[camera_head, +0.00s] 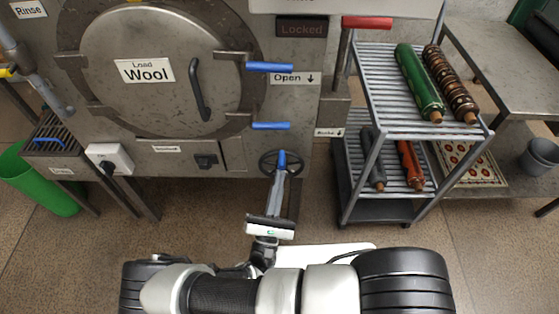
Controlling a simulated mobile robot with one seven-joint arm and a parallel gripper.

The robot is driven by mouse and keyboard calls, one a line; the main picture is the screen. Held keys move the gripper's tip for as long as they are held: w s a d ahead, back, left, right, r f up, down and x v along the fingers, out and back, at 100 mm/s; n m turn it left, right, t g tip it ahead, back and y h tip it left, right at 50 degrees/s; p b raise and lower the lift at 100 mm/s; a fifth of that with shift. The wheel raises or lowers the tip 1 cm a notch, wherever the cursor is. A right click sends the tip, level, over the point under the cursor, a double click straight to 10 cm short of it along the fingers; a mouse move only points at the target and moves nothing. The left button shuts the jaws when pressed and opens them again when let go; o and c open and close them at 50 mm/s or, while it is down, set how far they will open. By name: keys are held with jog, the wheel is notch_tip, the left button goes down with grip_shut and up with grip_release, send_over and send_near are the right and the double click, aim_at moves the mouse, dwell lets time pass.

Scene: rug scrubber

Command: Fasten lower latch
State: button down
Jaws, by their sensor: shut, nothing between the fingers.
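The machine's round metal door (120,70), labelled "Load Wool", has a dark curved handle and sits against its frame. The lower latch (270,126) shows as a blue handle pointing right at the door's lower right edge. The upper latch (269,67) is a similar blue handle above it. Whether either latch is engaged is hard to tell. My gripper (275,201) is shut and empty, below the lower latch and apart from it, in front of the small dark wheel (281,162). A blue-topped part overlaps the wheel there.
A wire-shelf cart (392,95) with rolled rugs stands at right, near a metal table (500,55). A red handle (367,22) sticks out at the top. A green bin (40,180) stands at left. Open floor lies before the machine.

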jog(key=shift+d+v, duration=0.15)
jog(key=shift+v, duration=0.55)
jog(key=shift+d+v, duration=0.15)
jog(key=shift+v, duration=0.55)
jog(key=shift+f, duration=0.1)
jog(key=s+d+r+m+g+h, duration=0.25)
jog(key=d+r+m+g, duration=0.25)
jog(key=r+m+g, duration=0.5)
jog(key=s+d+r+m+g+h, duration=0.25)
jog(key=d+r+m+g, duration=0.4)
jog(key=m+g, duration=0.65)
jog(key=s+r+m+t+y+p, duration=0.1)
jog(key=r+y+p, duration=0.2)
jog(key=r+p, duration=0.4)
jog(key=s+r+m+t+y+p, duration=0.1)
jog(key=r+y+p, duration=0.3)
jog(key=r, duration=1.6)
jog(key=s+d+r+m+t+y+p, duration=0.1)
jog(key=r+m+t+y+p, duration=0.2)
jog(key=r+p, duration=0.8)
notch_tip(320, 180, up, 4)
jog(key=shift+s+f+y+p, duration=0.25)
jog(key=shift+y+p, duration=0.1)
jog(key=shift+y, duration=0.25)
jog(key=shift+d, duration=0.1)
